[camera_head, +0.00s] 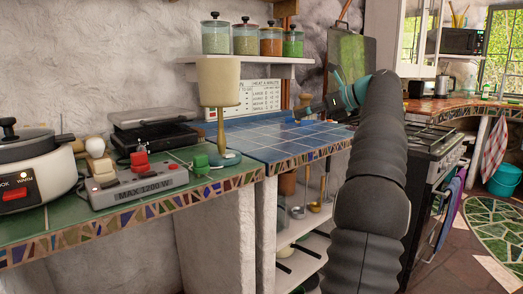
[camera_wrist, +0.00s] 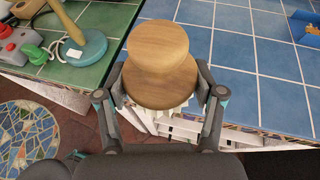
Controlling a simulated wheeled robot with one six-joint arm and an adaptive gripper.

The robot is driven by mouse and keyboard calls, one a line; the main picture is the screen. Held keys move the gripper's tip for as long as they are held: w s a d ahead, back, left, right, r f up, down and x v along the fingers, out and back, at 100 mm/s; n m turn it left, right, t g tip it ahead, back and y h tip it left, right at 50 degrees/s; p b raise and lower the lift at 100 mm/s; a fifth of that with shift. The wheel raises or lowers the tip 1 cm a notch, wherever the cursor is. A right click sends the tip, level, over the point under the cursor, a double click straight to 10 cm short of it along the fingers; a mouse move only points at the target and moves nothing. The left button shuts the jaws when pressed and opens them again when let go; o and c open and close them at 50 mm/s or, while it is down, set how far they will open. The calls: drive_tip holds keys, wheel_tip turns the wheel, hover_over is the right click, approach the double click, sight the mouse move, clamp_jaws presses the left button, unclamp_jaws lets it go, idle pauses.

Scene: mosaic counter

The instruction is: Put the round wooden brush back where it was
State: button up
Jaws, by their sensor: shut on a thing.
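The round wooden brush (camera_wrist: 157,50) has a pale wooden knob on a wider round body, with some light bristles showing below it in the wrist view. My gripper (camera_wrist: 161,93) is shut on its body, one finger on each side. In the head view, the brush's knob (camera_head: 305,98) shows small beside my gripper (camera_head: 312,110), over the blue tiled counter. In the wrist view the brush overlaps the blue counter's front corner. Its underside is hidden, and I cannot tell its exact height above the tiles.
The blue tiled counter (camera_head: 262,135) is mostly bare. A shelf with several jars (camera_head: 270,42) hangs above. A stove (camera_head: 425,155) stands to the right.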

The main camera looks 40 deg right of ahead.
drive_tip(key=b, duration=0.2)
hover_over(269, 154)
wheel_tip(269, 154, down, 7)
drive_tip(key=shift+a+r, duration=0.1)
drive_tip(key=shift+a, duration=0.05)
drive_tip(key=shift+f+b, duration=0.6)
drive_tip(key=shift+f, duration=1.4)
drive_tip(key=shift+f, duration=0.15)
drive_tip(key=o, duration=0.9)
drive_tip(key=shift+o, duration=0.2)
drive_tip(key=shift+r, duration=0.25)
drive_tip(key=p+v, duration=0.1)
drive_tip(key=v, duration=1.1)
